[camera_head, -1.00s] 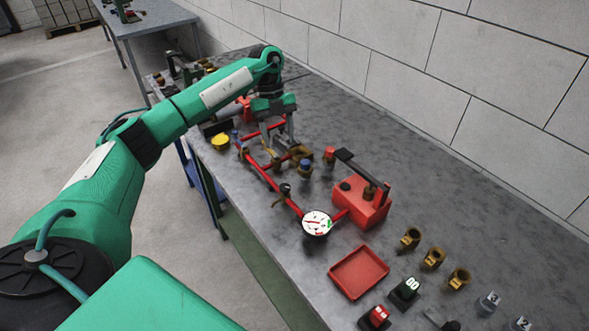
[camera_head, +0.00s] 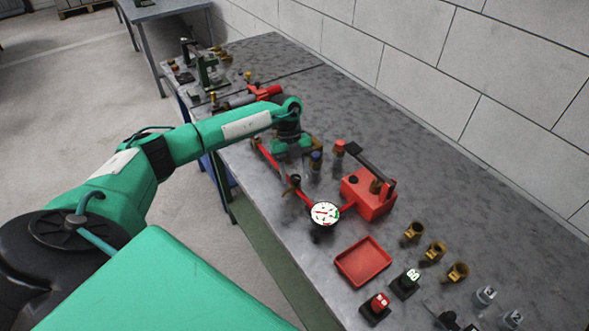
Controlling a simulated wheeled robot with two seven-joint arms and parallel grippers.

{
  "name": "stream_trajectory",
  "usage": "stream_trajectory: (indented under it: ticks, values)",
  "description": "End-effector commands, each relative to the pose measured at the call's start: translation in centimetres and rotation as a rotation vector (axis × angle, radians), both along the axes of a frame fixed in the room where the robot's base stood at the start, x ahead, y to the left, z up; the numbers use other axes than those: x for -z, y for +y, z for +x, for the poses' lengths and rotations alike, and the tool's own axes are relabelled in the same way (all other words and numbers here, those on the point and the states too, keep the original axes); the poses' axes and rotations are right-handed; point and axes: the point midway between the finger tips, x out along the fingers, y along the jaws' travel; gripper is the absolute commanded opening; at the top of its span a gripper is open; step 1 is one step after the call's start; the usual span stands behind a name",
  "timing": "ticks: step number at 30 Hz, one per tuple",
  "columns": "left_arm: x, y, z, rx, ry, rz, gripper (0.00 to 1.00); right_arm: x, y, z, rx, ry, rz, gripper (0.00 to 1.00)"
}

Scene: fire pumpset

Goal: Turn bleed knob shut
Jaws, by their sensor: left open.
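The red pipe run (camera_head: 269,161) leads to a round white dial gauge (camera_head: 324,213) and to a red pump box (camera_head: 370,195) with a black lever. A small dark knob (camera_head: 294,181) stands on the pipe between my left gripper and the gauge. A blue-capped fitting (camera_head: 316,158) and a red-capped one (camera_head: 339,148) stand to the right of the gripper. I cannot tell which of these is the bleed knob. My left gripper (camera_head: 292,158) points down over the pipe run, open, its fingertips mostly hidden by its own body. My right gripper is not in view.
More equipment (camera_head: 208,72) stands at the far end. The bench by the wall (camera_head: 440,170) is clear.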

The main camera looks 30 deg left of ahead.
Motion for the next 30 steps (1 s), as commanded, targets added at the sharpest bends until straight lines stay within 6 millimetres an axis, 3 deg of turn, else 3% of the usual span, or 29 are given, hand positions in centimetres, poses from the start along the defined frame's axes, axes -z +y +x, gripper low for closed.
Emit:
stream_trajectory:
  ticks: [7, 14, 23, 30]
  values:
    - [0.1, 0.0, 0.0, 0.0, 0.0, 0.0, 0.52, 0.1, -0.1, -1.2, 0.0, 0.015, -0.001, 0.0]
    - [0.1, 0.0, 0.0, 0.0, 0.0, 0.0, 0.08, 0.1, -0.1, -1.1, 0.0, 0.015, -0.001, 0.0]
    - [0.2, -0.1, 0.1, 0.028, -0.001, 0.0, 0.08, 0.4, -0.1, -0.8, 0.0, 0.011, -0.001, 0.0]
    - [0.3, -0.2, 0.2, 0.153, -0.003, 0.0, 0.08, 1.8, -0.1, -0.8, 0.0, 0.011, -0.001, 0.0]
